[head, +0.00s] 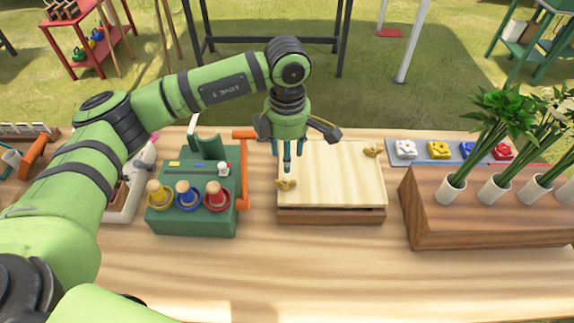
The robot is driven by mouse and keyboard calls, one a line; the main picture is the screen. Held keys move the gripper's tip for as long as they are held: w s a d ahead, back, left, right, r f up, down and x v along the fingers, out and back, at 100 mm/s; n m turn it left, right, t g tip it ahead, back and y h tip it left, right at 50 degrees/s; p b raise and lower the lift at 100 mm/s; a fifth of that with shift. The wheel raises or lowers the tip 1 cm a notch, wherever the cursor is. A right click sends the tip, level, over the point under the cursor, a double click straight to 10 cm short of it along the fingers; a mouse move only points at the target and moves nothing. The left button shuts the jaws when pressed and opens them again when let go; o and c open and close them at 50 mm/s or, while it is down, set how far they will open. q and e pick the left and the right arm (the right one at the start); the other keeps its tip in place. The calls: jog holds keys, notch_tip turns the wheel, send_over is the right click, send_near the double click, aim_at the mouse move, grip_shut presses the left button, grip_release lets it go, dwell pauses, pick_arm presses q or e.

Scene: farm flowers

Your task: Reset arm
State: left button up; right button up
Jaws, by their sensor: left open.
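My left arm comes in from the left and reaches over the wooden bench (330,265). My left gripper (290,155) points down and is open, with nothing seen between its fingers. It is over the left part of a flat wooden press (335,180) with brass wing nuts. One wing nut (286,184) is just below the fingertips; I cannot tell whether they touch. Another wing nut (372,150) is at the far right corner. My right gripper is not in view.
A green box (190,222) with red, blue and yellow stamps and an orange frame (243,170) stands left. A wooden block (485,225) with flowers in white vases stands right. Coloured flower tiles (438,149) lie behind. The bench front is clear.

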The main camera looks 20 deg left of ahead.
pick_arm(q)
jog(key=shift+r, duration=1.1)
jog(key=shift+r, duration=0.1)
